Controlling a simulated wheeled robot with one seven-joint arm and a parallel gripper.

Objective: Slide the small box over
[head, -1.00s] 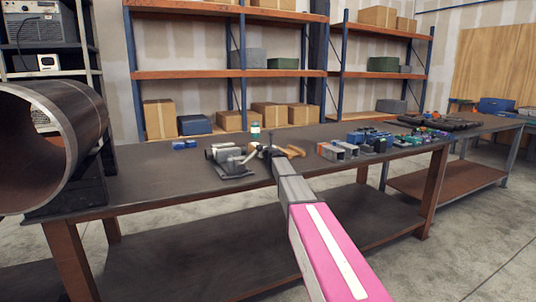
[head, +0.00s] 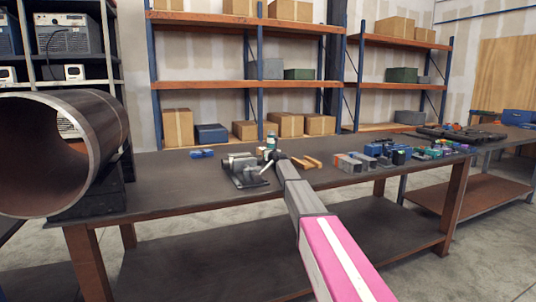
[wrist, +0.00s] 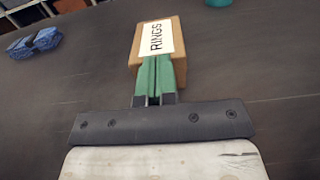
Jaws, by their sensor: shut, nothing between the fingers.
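The small box (wrist: 155,42) is brown cardboard with a white label reading RINGS, and it lies on the dark tabletop in the wrist view. My gripper (wrist: 157,60) has its green fingers shut together with nothing between them. The fingertips overlap the near face of the box in the wrist view; I cannot tell whether they touch it. In the head view my arm reaches over the bench (head: 180,199), and I cannot make out the box there.
Blue parts (wrist: 35,43) lie left of the box. A grey metal device (head: 245,172) stands left of my arm, with wooden pieces (head: 307,161) and several coloured parts (head: 370,156) to the right. A large pipe (head: 95,135) is at the left end. Tabletop beside the box is bare.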

